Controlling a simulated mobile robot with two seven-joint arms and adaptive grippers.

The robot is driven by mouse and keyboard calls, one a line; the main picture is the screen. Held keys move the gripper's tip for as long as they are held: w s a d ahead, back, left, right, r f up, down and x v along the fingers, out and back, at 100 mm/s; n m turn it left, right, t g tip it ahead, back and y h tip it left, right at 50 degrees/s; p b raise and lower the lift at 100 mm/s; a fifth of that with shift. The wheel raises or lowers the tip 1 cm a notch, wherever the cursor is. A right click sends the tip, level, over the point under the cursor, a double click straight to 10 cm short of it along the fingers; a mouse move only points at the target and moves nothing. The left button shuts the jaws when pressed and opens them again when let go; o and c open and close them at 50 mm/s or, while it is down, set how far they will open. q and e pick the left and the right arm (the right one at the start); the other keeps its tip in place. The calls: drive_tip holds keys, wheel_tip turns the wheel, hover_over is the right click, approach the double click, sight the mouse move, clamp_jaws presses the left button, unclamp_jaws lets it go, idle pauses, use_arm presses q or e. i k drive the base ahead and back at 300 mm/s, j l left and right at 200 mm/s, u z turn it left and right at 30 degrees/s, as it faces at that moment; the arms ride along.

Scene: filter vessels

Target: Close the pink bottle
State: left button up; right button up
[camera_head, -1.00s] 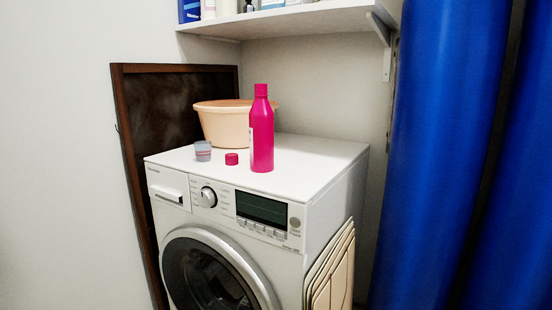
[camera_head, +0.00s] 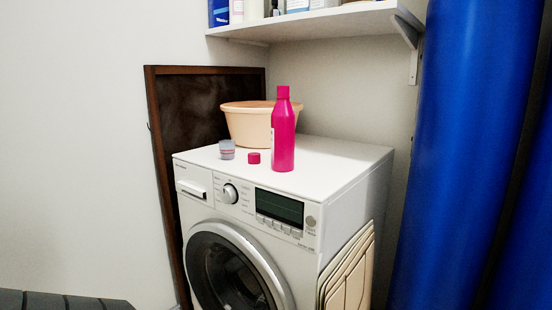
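The pink bottle (camera_head: 283,138) stands upright on top of the white washing machine (camera_head: 330,160), near its front edge. A short pink cap (camera_head: 254,158) lies on the machine top, just left of the bottle and apart from it. The bottle's narrow neck shows at its top; I cannot tell whether its mouth is open. Neither of my grippers is in view.
A small grey cup (camera_head: 227,150) stands left of the cap. A peach basin (camera_head: 246,123) sits behind the bottle. A shelf (camera_head: 320,22) with containers hangs above. Tall blue cylinders (camera_head: 470,150) stand at the right. A dark framed board (camera_head: 195,105) leans behind the machine.

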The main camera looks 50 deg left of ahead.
sight(283, 115)
drive_tip(key=k+j, duration=0.15)
drive_tip(key=j, duration=0.2)
drive_tip(key=k+j, duration=0.15)
drive_tip(key=j, duration=0.15)
drive_tip(key=k+j, duration=0.15)
drive_tip(key=j, duration=0.2)
drive_tip(key=k+j, duration=0.2)
drive_tip(key=j, duration=0.15)
